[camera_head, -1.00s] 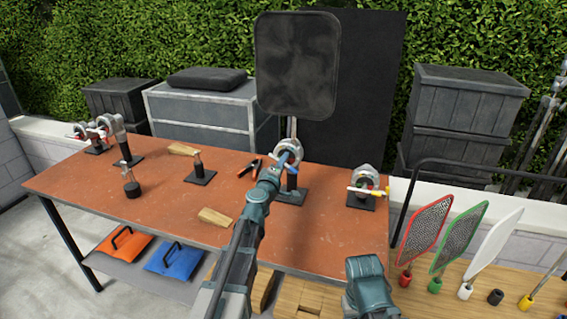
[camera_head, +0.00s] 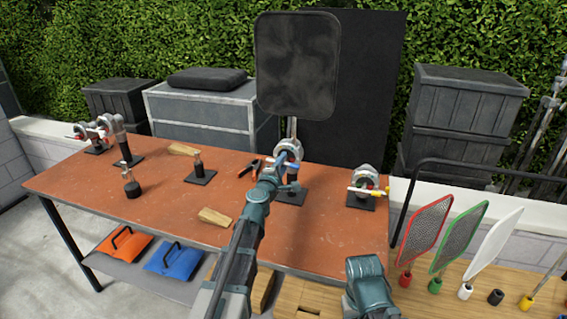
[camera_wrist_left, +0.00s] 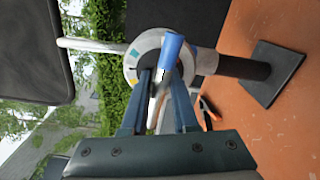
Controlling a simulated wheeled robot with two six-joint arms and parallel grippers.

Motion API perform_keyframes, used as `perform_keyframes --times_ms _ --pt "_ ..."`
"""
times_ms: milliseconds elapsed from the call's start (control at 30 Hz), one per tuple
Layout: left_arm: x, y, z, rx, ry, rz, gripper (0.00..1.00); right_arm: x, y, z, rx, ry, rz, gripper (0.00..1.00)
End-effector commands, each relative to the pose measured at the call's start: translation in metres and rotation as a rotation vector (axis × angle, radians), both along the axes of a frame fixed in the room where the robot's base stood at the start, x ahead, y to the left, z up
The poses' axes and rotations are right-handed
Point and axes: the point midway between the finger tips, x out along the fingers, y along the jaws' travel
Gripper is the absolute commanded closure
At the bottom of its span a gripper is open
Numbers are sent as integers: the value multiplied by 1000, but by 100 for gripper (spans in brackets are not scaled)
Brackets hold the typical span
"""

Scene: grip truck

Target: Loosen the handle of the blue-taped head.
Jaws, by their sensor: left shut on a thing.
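The blue-taped head (camera_head: 291,147) stands on a post with a black base (camera_head: 291,197) on the orange table, holding the rod of a large black flag (camera_head: 297,65). In the left wrist view its round grey disc (camera_wrist_left: 133,68) has small coloured marks, and its handle (camera_wrist_left: 172,48) shows blue tape at the tip. My left gripper (camera_head: 283,168) is at the head. In the left wrist view its two fingers (camera_wrist_left: 162,88) straddle the handle and are shut on it. My fingers hide part of the handle. My right arm shows at bottom right, but its gripper is out of view.
Orange-and-black clamps (camera_head: 249,169) lie left of the blue-taped head. A wooden block (camera_head: 215,217) lies near the front edge. More heads (camera_head: 97,137) stand at the far left.

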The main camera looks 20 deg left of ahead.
Motion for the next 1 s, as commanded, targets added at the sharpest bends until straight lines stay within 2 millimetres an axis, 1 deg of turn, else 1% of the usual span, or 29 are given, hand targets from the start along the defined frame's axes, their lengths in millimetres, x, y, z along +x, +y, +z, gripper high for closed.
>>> perform_keyframes --times_ms 267,300,433,767,867,1000 --pt "-1 1 -1 2 0 2 100 0 0 -1 0 0 0 50" --pt "-1 1 -1 2 0 2 67 0 0 -1 0 0 0 50" --pt "-1 1 -1 1 0 2 44 0 0 -1 0 0 0 50" --pt "-1 0 0 1 0 1 43 0 0 0 0 0 0 50" --pt "-4 0 0 1 0 0 43 0 0 0 0 0 0 50" --pt "-15 0 0 1 0 -1 43 0 0 0 0 0 0 50"
